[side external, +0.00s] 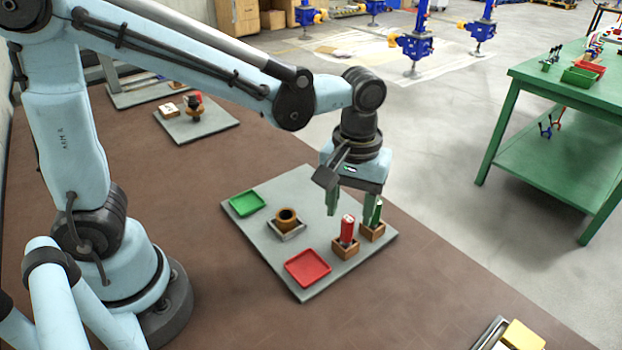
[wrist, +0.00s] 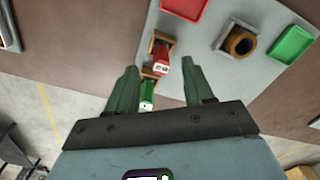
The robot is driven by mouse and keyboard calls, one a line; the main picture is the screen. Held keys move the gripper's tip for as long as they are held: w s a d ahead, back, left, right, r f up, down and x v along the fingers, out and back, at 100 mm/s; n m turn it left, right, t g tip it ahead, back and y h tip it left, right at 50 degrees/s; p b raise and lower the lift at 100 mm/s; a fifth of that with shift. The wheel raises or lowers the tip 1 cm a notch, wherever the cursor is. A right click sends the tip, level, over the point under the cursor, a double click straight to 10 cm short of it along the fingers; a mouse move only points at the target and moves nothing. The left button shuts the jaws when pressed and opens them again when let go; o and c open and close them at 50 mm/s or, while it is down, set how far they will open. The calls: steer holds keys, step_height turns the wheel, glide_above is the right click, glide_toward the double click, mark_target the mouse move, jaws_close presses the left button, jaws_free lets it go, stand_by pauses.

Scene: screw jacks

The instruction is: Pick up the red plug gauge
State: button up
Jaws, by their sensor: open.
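The red plug gauge (side external: 347,230) stands upright in a small wooden block (side external: 345,250) on the grey board. It also shows in the wrist view (wrist: 161,58), between and slightly beyond my fingertips. A green plug gauge (side external: 376,213) stands in a second wooden block (side external: 373,233) just to its right; in the wrist view the green gauge (wrist: 147,93) shows between my fingers. My gripper (side external: 352,208) is open, pointing down over the two blocks, with its green fingers apart; its fingertips also show in the wrist view (wrist: 160,66). Nothing is held.
On the grey board (side external: 303,190) are a red tray (side external: 308,268), a green tray (side external: 247,203) and a brown ring in a square holder (side external: 287,222). Another board (side external: 205,122) lies at the back left. A green bench (side external: 545,85) stands to the right.

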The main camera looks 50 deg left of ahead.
mark_target(348, 219)
steer(key=shift+a+f, duration=0.1)
steer(key=shift+f, duration=2.55)
jaws_close()
